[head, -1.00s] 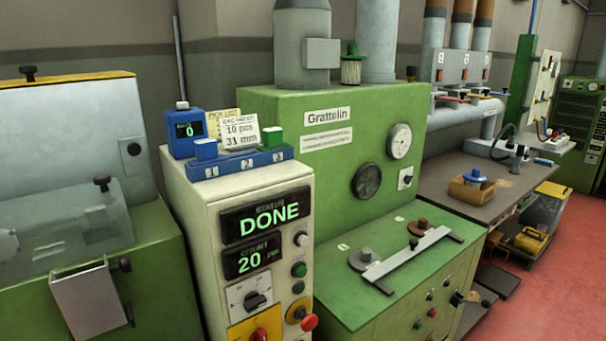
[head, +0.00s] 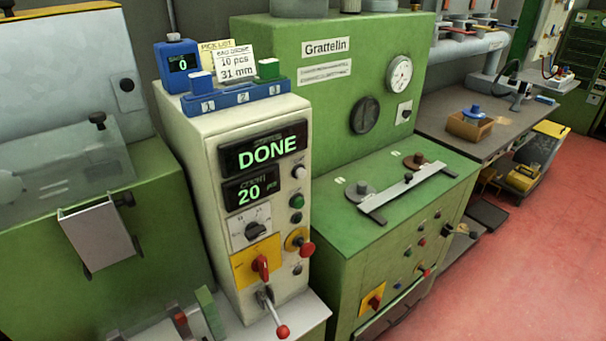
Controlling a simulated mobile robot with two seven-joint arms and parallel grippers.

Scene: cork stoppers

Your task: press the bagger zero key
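A cream control cabinet (head: 190,150) stands left of centre. Its status display (head: 265,149) reads DONE and its count display (head: 249,190) reads 20 pcs. Beside the displays are a pale button (head: 298,171), a green button (head: 296,201) and a dark button (head: 296,218). Below are a red mushroom button (head: 306,249) and a small dark button (head: 297,270). A blue device (head: 178,65) on top shows 0; the small word above the digit is hard to read. I cannot tell which key is the bagger zero key. Neither gripper is in view.
A blue numbered rack (head: 236,97) and a card (head: 235,63) reading 10 pcs 31 mm sit on the cabinet. A red-knobbed lever (head: 282,331) juts out low in front. A green Grattelin machine (head: 325,100) stands to the right. Red floor (head: 500,260) is clear at right.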

